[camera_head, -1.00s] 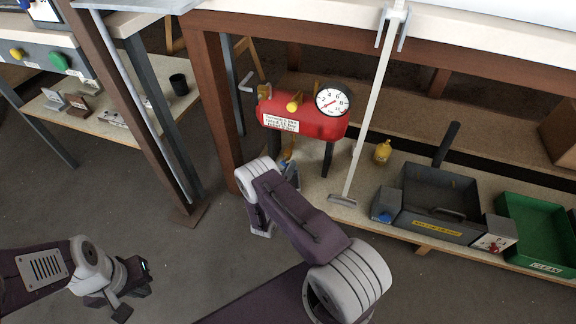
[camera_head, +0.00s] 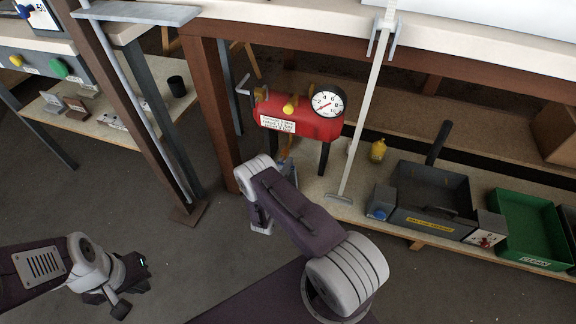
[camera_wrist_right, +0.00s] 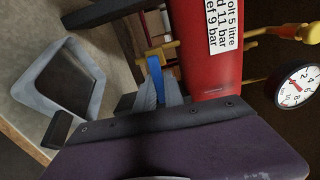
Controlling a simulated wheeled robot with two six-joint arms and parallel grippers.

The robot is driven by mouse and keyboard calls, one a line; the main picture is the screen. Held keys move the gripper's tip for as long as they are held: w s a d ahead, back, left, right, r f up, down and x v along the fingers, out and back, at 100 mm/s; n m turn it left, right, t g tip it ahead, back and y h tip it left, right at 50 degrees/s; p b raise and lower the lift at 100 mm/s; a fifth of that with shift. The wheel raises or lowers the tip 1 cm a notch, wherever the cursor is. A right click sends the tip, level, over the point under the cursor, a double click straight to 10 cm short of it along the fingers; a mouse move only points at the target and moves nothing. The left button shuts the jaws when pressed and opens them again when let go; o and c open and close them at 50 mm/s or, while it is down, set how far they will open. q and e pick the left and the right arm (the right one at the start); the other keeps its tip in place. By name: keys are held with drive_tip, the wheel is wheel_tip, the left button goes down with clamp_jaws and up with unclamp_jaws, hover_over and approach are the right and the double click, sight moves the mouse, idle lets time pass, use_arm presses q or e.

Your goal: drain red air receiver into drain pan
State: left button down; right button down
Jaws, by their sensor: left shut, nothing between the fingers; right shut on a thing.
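The red air receiver (camera_head: 308,126) stands on dark legs on the low shelf, with a white label and a dial gauge (camera_head: 327,104). The gauge also shows in the right wrist view (camera_wrist_right: 299,88). In that view a blue valve lever (camera_wrist_right: 156,72) hangs at a brass fitting (camera_wrist_right: 162,48) beside the receiver. My right gripper (camera_wrist_right: 157,94) is shut on the blue lever. A grey square pan (camera_wrist_right: 52,98), apparently the drain pan, lies on the shelf near it; my arm seems to hide it in the head view. My left gripper (camera_head: 137,281) is shut and empty, low at the left.
A white pole (camera_head: 362,115) with a flat foot stands right of the receiver. A small yellow item (camera_head: 378,150), a grey bin (camera_head: 398,208) and a green bin (camera_head: 522,250) are further right. A brown table leg (camera_head: 212,110) stands left of the receiver. Open floor lies at the lower left.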

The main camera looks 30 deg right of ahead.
idle(0.4)
drive_tip(key=c, duration=1.4)
unclamp_jaws()
drive_tip(key=shift+c, duration=0.2)
drive_tip(key=p+v, duration=0.4)
drive_tip(key=v, duration=0.5)
